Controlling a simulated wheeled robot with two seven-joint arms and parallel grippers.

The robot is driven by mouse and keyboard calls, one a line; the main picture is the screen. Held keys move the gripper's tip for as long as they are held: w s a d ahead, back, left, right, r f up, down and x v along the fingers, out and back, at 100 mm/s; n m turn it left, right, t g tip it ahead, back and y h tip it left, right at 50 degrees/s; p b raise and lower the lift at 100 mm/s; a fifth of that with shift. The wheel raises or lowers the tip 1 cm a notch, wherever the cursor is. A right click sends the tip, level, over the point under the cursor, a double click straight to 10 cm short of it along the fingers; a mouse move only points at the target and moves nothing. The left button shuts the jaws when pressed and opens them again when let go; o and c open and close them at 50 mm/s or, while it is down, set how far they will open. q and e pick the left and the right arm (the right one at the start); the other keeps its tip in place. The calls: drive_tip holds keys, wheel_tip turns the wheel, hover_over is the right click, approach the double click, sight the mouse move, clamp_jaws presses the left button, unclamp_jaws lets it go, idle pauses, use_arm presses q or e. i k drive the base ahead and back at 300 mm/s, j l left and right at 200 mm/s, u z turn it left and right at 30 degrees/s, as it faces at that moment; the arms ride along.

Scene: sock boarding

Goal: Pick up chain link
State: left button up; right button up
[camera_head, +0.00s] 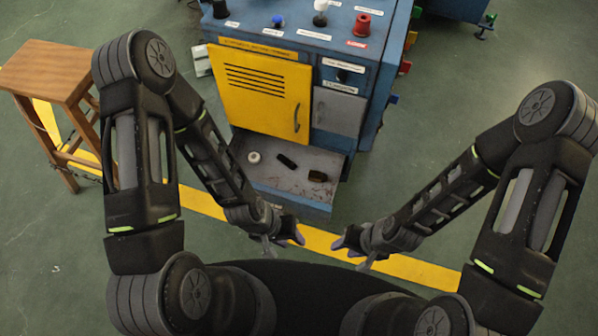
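No single chain link can be made out for certain. An open grey drawer (262,179) at the base of the blue machine holds a small pale ring-like piece (254,157), a black elongated piece (287,161) and a dark brown piece (318,176). A thin dark chain (88,178) seems to hang low at the wooden stool's legs. My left gripper (284,243) is open and empty, in front of the drawer and below it in the picture. My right gripper (353,252) is open and empty, to the right of the left one.
The blue machine (368,70) has a yellow door (255,95), a grey door (338,112) and several knobs on top. A wooden stool (45,68) stands at the left. A yellow stripe (205,203) crosses the green floor, which is clear right of the machine.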

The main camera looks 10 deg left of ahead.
sight(282, 159)
drive_tip(key=i+l+u, duration=0.15)
drive_tip(key=l, duration=0.3)
drive_tip(key=i+l+u, duration=0.15)
drive_tip(key=l, duration=0.3)
drive_tip(key=i+l+u, duration=0.1)
drive_tip(key=l, duration=0.35)
drive_tip(key=i+l+u, duration=0.15)
drive_tip(key=l, duration=0.35)
drive_tip(key=i+l, duration=0.1)
drive_tip(key=l, duration=0.15)
